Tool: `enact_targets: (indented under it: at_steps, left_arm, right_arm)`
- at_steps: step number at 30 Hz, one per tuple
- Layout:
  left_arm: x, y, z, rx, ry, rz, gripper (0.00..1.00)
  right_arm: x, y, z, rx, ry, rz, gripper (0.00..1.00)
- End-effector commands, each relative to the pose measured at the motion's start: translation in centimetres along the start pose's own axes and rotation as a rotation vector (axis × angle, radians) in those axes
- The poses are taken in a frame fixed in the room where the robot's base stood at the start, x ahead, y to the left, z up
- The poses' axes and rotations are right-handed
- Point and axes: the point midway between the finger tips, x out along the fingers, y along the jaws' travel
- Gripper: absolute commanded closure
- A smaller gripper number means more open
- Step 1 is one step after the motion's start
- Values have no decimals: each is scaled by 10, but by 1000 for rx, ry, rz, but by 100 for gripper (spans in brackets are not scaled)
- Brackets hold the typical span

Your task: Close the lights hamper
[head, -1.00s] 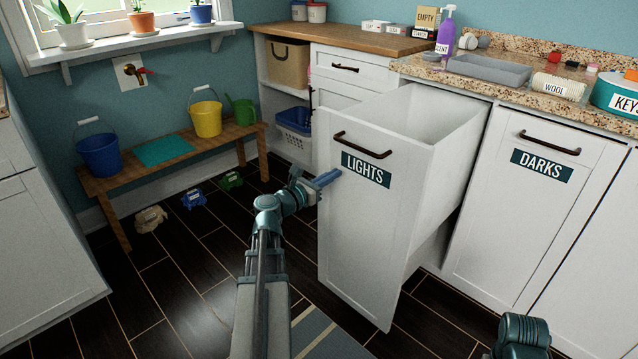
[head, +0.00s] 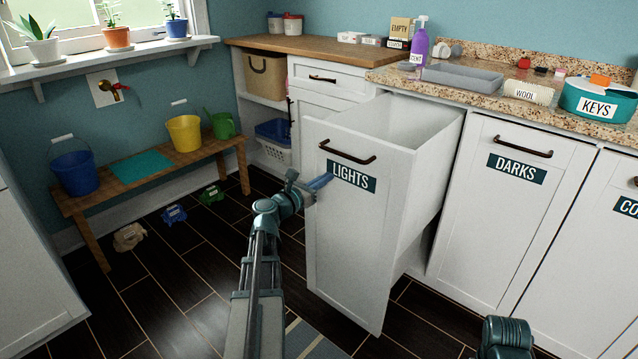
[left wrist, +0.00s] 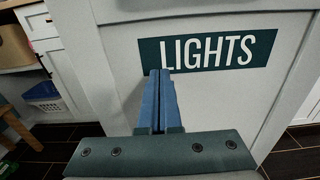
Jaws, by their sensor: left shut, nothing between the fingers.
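The lights hamper (head: 352,245) is a tall white pull-out bin with a dark bar handle (head: 347,152) and a teal LIGHTS label (head: 351,176). It stands pulled out from the counter, its open top showing an empty-looking inside. My left gripper (head: 322,181) is shut and empty, its blue fingertips at the hamper's front beside the label's left end. In the left wrist view the shut fingers (left wrist: 158,85) overlap the label's lower left part; I cannot tell for sure whether they touch the front. My right gripper is not in view; only part of my right arm shows at the bottom.
The darks hamper (head: 508,220) is closed flush to the right. A wooden bench (head: 150,180) with buckets stands at the left, with small labelled clumps on the floor before it.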

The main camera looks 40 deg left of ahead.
Motion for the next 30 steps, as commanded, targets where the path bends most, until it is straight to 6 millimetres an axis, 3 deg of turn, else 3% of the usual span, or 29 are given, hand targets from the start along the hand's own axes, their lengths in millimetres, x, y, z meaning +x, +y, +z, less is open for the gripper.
enact_targets:
  at_steps: [1, 30]
  left_arm:
    - [16, 1, 0, -1, -1, -5, 100]
    - [285, 2, 0, 0, 0, -3, 100]
  right_arm:
    - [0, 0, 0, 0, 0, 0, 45]
    - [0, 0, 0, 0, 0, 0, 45]
